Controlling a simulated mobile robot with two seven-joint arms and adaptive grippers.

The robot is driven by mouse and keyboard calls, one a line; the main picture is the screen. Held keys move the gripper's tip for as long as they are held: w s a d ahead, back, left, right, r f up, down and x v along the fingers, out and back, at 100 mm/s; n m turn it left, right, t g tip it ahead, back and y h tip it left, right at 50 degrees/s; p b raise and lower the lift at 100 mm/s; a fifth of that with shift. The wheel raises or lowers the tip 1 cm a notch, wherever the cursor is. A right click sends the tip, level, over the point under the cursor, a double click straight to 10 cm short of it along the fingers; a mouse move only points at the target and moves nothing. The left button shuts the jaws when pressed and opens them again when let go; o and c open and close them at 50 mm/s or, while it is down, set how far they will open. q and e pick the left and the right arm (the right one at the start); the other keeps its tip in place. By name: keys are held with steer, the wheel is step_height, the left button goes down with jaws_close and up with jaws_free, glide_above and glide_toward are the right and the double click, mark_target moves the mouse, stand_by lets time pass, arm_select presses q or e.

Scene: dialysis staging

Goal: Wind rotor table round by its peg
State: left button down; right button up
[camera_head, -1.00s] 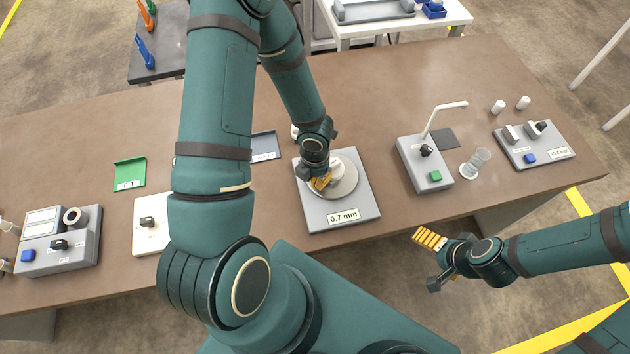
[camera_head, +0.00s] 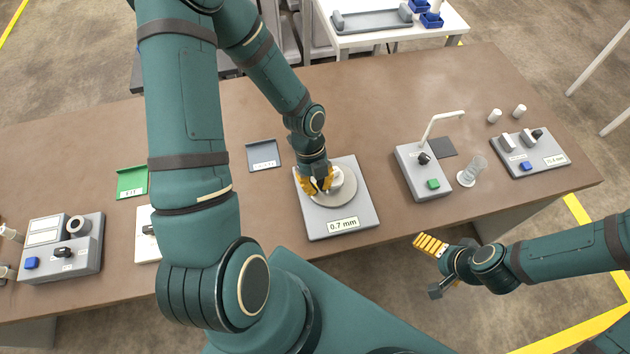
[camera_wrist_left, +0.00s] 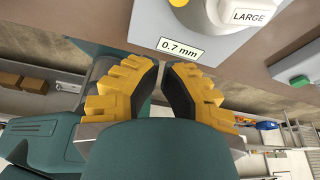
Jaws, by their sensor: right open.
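The rotor table is a round grey disc (camera_head: 346,199) on a flat grey base (camera_head: 368,205) marked 0.7 mm. In the left wrist view the base (camera_wrist_left: 215,62) is at the top. A white part (camera_head: 349,181) stands on the disc; a white piece labelled LARGE (camera_wrist_left: 250,16) shows in the left wrist view. My left gripper (camera_head: 318,188) is over the left part of the disc, its yellow fingers a little apart with a gap between them. I cannot make out the peg; the fingers and wrist may hide it. My right gripper (camera_head: 428,265) is open and empty, off the table's front edge.
A grey unit with a lamp arm and green button (camera_head: 433,184) stands right of the rotor base, with a clear glass (camera_head: 472,170) beside it. A grey tray (camera_head: 264,156) and a green tray (camera_head: 132,181) lie to the left. The brown table (camera_head: 380,110) is clear behind.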

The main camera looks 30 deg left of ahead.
arm_select(q)
steer(key=x, duration=0.7)
steer(key=shift+w+a+f, duration=0.1)
steer(key=shift+w+a, duration=0.25)
steer(key=shift+a, duration=0.25)
steer(key=shift+w+a+f, duration=0.1)
steer(key=shift+w+a, duration=0.3)
steer(key=shift+a, duration=0.2)
steer(key=shift+w+a, duration=0.3)
steer(key=shift+a, duration=0.1)
steer(key=shift+w+a+m, duration=0.1)
steer(key=shift+a+m, duration=0.25)
steer(key=shift+m, duration=0.15)
